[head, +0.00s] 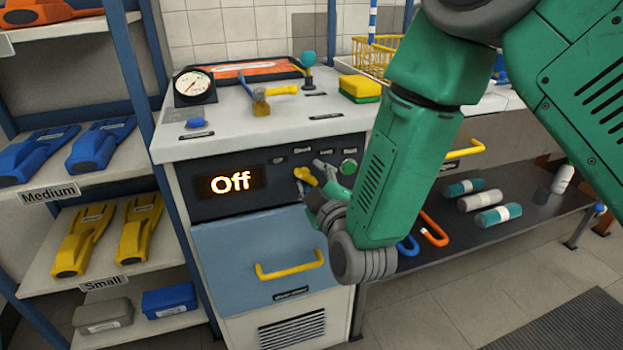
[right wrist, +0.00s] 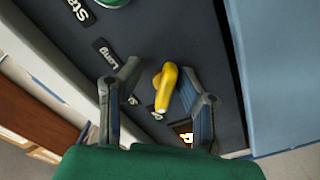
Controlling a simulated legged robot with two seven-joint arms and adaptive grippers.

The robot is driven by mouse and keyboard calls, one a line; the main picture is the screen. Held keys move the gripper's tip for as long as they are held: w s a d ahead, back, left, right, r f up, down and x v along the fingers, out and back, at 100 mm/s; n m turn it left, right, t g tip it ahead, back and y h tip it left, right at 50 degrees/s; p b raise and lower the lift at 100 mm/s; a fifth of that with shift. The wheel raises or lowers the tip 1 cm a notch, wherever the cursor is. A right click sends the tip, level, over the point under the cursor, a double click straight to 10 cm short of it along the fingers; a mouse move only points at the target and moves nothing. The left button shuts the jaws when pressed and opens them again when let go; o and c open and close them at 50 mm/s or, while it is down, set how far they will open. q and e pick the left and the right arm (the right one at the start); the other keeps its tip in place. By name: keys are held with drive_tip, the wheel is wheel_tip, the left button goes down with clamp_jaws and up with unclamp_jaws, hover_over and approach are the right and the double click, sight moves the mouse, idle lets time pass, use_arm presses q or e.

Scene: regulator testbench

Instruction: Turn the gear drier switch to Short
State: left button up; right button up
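The drier's control panel (head: 240,205) is dark, and its display (head: 230,183) reads "Off". The yellow switch (head: 305,176) is on the panel, right of the display. In the right wrist view the yellow switch (right wrist: 165,90) lies between the two fingers of my right gripper (right wrist: 168,86), its handle angled toward the display side. The fingers stand apart with gaps visible on both sides of the switch. One finger partly covers a label near the "Long" label (right wrist: 105,52). In the head view my right gripper (head: 322,182) is at the switch, partly hidden by my arm. My left gripper is not seen.
A green button (head: 348,166) is right of the switch, beside the "Start" label. A blue drawer with a yellow handle (head: 290,268) is below. A gauge (head: 194,87), a hammer (head: 262,100) and sponges (head: 359,88) are on the countertop. A shelf rack stands left.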

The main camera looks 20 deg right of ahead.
drive_tip(key=shift+a, duration=0.15)
drive_tip(key=shift+c, duration=1.3)
drive_tip(key=shift+a, duration=0.4)
clamp_jaws()
drive_tip(key=shift+a+r, duration=0.2)
drive_tip(key=shift+a, duration=0.45)
drive_tip(key=shift+d+f, duration=0.1)
drive_tip(key=shift+d, duration=0.3)
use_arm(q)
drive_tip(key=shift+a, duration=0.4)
